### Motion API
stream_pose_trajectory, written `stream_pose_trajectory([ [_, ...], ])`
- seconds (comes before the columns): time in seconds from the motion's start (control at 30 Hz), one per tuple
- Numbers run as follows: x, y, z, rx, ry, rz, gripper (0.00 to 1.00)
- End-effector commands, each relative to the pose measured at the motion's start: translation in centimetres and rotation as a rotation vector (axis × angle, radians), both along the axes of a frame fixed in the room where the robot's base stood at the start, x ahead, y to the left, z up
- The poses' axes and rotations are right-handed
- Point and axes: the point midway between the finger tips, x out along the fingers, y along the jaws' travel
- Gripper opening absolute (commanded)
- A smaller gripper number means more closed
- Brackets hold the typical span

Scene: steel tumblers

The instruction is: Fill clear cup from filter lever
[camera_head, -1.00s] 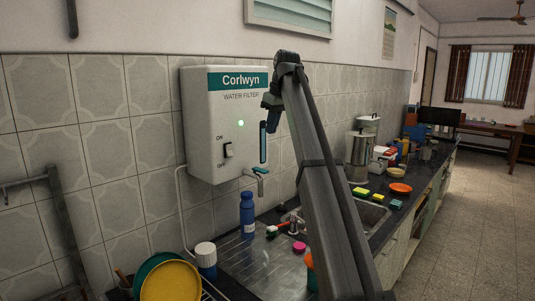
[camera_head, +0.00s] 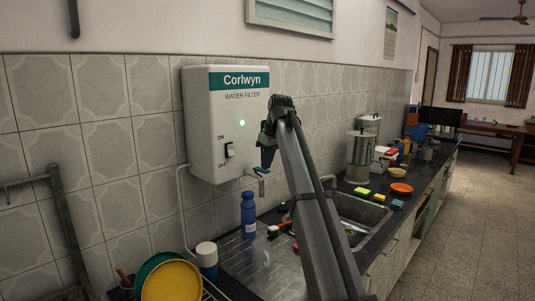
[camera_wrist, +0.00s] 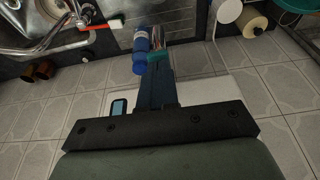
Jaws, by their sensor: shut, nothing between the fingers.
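The white Corlwyn water filter (camera_head: 225,115) hangs on the tiled wall with a green light lit. Its small metal tap (camera_head: 261,186) sticks out below the lower right. The teal lever (camera_wrist: 159,56) on the tap shows in the wrist view, just beyond my fingertips. My gripper (camera_head: 264,163) is shut and empty, in front of the filter's right side and just above the tap. It also shows in the wrist view (camera_wrist: 157,76); I cannot tell whether it touches the lever. A faint clear shape (camera_head: 266,258) on the drainboard may be the clear cup. No water stream is visible.
A blue bottle (camera_head: 248,214) stands on the drainboard below and left of the tap. A red-handled brush (camera_head: 280,228) lies near the sink (camera_head: 365,213). A yellow plate (camera_head: 171,281) and a white-lidded blue jar (camera_head: 207,259) are at the lower left.

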Motion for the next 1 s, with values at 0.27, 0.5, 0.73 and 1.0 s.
stream_pose_trajectory([
  [0.27,0.0,0.0,-0.4,0.000,-0.001,0.000,0.00],
  [0.5,-0.1,-0.1,-0.5,0.008,-0.009,0.000,0.00],
  [0.73,-0.8,-0.5,-1.4,0.124,-0.126,0.001,0.00],
  [1.0,-0.8,-0.8,-2.0,0.179,-0.180,0.001,0.00],
])
